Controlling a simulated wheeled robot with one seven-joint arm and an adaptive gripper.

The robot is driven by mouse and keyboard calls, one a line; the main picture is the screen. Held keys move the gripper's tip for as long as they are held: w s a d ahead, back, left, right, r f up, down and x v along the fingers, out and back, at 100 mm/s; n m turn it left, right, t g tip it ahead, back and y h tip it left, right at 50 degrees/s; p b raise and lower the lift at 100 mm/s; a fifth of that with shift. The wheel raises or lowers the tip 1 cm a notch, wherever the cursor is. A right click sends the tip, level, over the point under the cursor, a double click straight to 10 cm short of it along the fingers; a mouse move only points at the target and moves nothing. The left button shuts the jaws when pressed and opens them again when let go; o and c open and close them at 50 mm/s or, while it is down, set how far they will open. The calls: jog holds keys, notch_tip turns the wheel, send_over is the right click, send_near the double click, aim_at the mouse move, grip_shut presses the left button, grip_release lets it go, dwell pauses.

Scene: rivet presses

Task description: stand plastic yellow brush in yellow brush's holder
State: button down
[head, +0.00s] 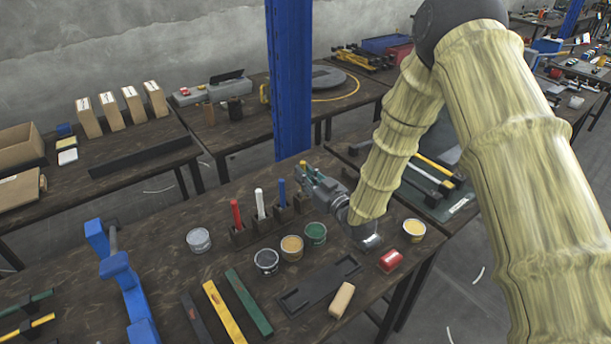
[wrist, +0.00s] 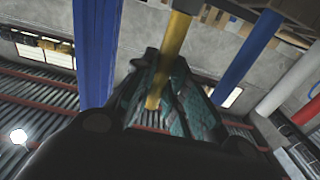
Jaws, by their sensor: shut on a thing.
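My gripper (head: 312,178) has teal fingers and is shut on the yellow brush (wrist: 172,52), whose handle shows between the fingers in the wrist view. In the head view only a small yellow tip (head: 303,163) of it shows at the fingers; the rest is hidden. The gripper is above and beside the right end of a row of dark holders. The end holder (head: 302,203), just below the fingers, shows no brush of its own; I cannot tell whether the yellow brush touches it.
Red (head: 236,214), white (head: 259,203) and blue (head: 282,192) brushes stand in the holders to the left. Paint cans, including a green one (head: 315,233), stand close in front. A blue post (head: 290,80) rises behind.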

jog(key=shift+f+b, duration=1.05)
jog(key=shift+f, duration=0.4)
dwell(0.5)
jog(key=c, duration=1.3)
grip_release()
jog(key=shift+c, duration=0.2)
jog(key=shift+s, duration=0.1)
